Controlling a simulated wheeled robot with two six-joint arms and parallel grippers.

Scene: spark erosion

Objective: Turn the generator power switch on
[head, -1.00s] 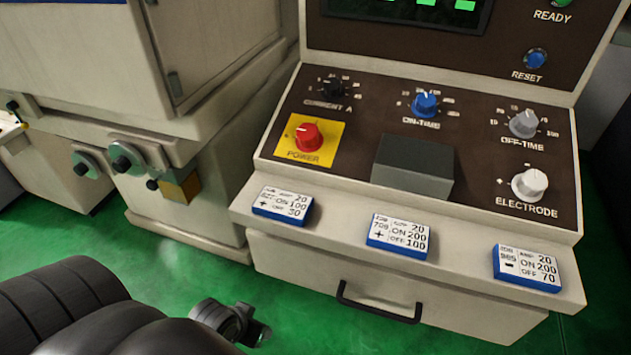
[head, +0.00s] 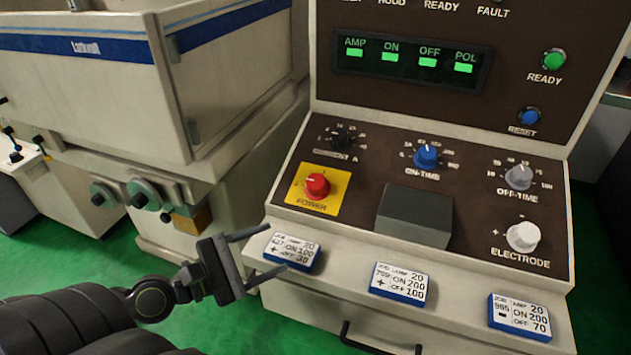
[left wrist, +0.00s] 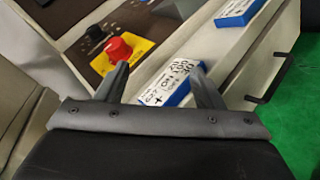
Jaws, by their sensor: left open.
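The generator power switch is a red knob (head: 317,185) on a yellow plate labelled POWER (head: 300,203), at the left of the sloped brown panel. Its pale mark points to the left. The red knob also shows in the left wrist view (left wrist: 119,49), just beyond one fingertip. My left gripper (head: 278,250) is open and empty, in front of the panel, below and left of the knob. Its fingers appear at either side of the leftmost job card (head: 290,251); I cannot tell whether they touch it. My right gripper is not in view.
A grey block (head: 413,222) stands on the panel right of the knob. More job cards (head: 400,285) lie along the front ledge. A black drawer handle (head: 375,340) sticks out below. The machine cabinet (head: 225,80) stands at the left. Lit green labels show on the display (head: 410,63).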

